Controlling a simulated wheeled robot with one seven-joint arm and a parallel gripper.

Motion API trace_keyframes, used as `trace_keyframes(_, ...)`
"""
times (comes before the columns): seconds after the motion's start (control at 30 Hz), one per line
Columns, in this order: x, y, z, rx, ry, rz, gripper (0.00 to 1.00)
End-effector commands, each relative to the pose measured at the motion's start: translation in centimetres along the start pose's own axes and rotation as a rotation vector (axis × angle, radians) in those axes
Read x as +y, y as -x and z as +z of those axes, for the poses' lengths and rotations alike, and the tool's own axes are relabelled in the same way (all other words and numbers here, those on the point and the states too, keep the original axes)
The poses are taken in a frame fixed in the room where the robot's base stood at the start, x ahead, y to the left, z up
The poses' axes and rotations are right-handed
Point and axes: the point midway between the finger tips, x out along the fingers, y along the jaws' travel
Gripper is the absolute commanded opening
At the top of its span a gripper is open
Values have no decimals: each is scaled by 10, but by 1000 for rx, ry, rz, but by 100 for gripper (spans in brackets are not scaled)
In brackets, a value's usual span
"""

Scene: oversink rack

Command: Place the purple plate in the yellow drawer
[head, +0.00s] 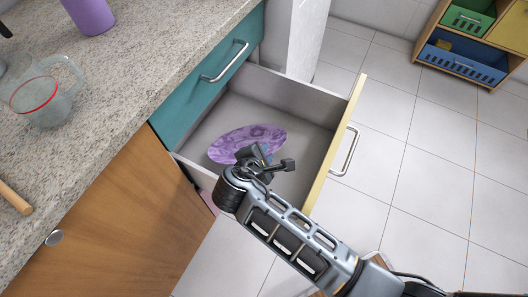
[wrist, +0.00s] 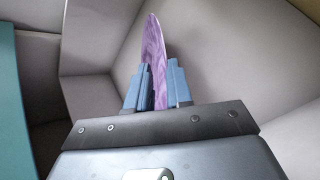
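The yellow drawer (head: 345,135) is pulled out, with a pale yellow front, a metal handle and a grey inside. The purple plate (head: 240,138) is oval in the head view, with a marbled pattern, and shows against the drawer's inside. My gripper (head: 264,156) is at the plate's near edge. In the wrist view the plate (wrist: 154,45) is edge-on between the blue fingers of my gripper (wrist: 158,82), which are shut on it. Grey drawer walls surround it there. I cannot tell whether the plate touches the drawer floor.
A teal drawer front (head: 208,80) is at the left of the open drawer. The speckled counter (head: 130,55) holds a glass jug (head: 45,98) and a purple cup (head: 90,12). A wooden shelf with bins (head: 465,58) stands at the far right. Tiled floor is clear.

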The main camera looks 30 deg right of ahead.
Motion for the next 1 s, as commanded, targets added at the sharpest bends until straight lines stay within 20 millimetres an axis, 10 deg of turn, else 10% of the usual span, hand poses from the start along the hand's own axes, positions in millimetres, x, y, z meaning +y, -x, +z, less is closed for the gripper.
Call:
trace_keyframes(0.53, 2, 9, 1, 1, 0, 2, 33)
trace_keyframes(1.0, 3, 98, 1, 3, 1, 3, 33)
